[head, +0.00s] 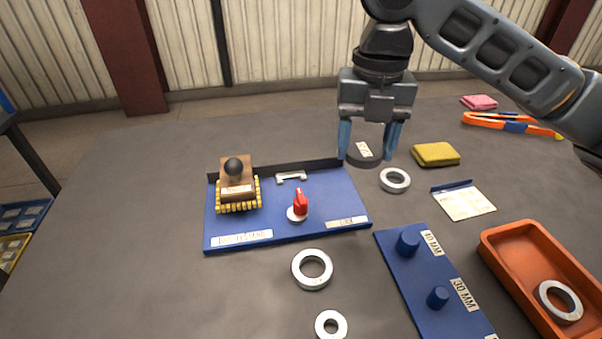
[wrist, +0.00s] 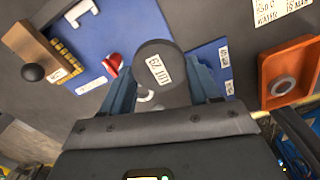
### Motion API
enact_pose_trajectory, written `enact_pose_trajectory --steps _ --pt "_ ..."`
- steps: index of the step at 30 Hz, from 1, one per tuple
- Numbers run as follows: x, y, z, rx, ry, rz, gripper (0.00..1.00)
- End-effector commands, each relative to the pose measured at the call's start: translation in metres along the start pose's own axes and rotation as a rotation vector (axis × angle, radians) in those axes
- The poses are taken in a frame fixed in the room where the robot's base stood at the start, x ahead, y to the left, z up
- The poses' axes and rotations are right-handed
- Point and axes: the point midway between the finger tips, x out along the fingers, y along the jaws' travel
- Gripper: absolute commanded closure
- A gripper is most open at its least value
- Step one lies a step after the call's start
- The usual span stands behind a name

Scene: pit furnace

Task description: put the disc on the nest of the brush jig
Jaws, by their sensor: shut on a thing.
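My gripper (head: 367,155) is shut on a dark grey round disc (head: 372,161) with a pale label. It holds the disc above the table, past the back right corner of a blue board (head: 248,220). In the wrist view the disc (wrist: 165,95) sits between the two blue fingers, label facing the camera. The blue board appears to be the brush jig. It carries a wooden brush block (head: 237,178) with yellow bristles and a black knob, a pale bracket (head: 291,178), and a red lever (head: 300,204) on a pale round base. I cannot tell which part is the nest.
A blue plate with two pegs (head: 420,275) is at front right, beside an orange tray (head: 500,262) holding a ring. A yellow cloth (head: 436,154) and orange-handled tool (head: 510,124) lie behind. The left table is clear.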

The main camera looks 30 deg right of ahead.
Motion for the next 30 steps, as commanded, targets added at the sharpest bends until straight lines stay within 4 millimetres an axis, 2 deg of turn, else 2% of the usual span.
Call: enact_pose_trajectory --steps 5,15,18,26,30 --pt "0.015 0.025 0.004 -0.012 0.001 -0.002 0.84" --pt "0.055 0.091 0.02 -0.008 0.0 -0.001 0.84" --pt "0.063 0.104 0.023 -0.007 0.0 -0.001 0.84" --pt "0.075 0.112 0.025 -0.005 0.0 0.0 0.84" --pt "0.094 0.112 0.025 -0.005 0.001 0.0 0.84"
